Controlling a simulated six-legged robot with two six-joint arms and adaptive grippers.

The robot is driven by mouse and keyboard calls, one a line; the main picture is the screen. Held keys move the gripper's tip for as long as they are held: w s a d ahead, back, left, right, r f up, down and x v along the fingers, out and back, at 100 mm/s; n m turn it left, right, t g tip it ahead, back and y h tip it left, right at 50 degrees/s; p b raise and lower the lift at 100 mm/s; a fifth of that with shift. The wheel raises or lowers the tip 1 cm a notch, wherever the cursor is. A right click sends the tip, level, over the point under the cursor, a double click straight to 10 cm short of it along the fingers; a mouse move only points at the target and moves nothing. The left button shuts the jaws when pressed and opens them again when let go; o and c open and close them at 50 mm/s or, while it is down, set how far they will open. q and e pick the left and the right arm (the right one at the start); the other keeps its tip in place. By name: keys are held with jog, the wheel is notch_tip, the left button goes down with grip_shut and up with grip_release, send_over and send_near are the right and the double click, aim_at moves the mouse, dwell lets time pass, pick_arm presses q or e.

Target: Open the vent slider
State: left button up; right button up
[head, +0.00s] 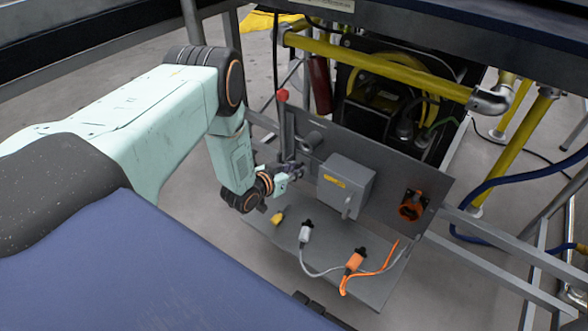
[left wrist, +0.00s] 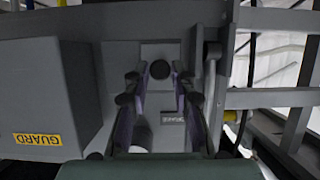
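The vent slider shows in the left wrist view as a dark round knob (left wrist: 160,69) on a light grey plate, with a small dark label plate (left wrist: 173,117) near it. In the head view the knob is hidden or too small to make out behind my gripper. My left gripper (head: 294,173) is at the left part of the upright grey panel (head: 385,205). In the left wrist view its two fingers (left wrist: 159,85) are spread, one on each side of the knob, with gaps between. I cannot tell how far the knob is in depth. My right gripper is not in view.
A grey box labelled GUARD (head: 346,185) stands right of my gripper. A red-topped lever (head: 282,97) and a grey cylinder (head: 312,138) are close by. An orange socket (head: 411,206) is at the right. Cabled plugs, one orange (head: 354,262), lie on the lower shelf.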

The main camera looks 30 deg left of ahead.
pick_arm(q)
grip_shut()
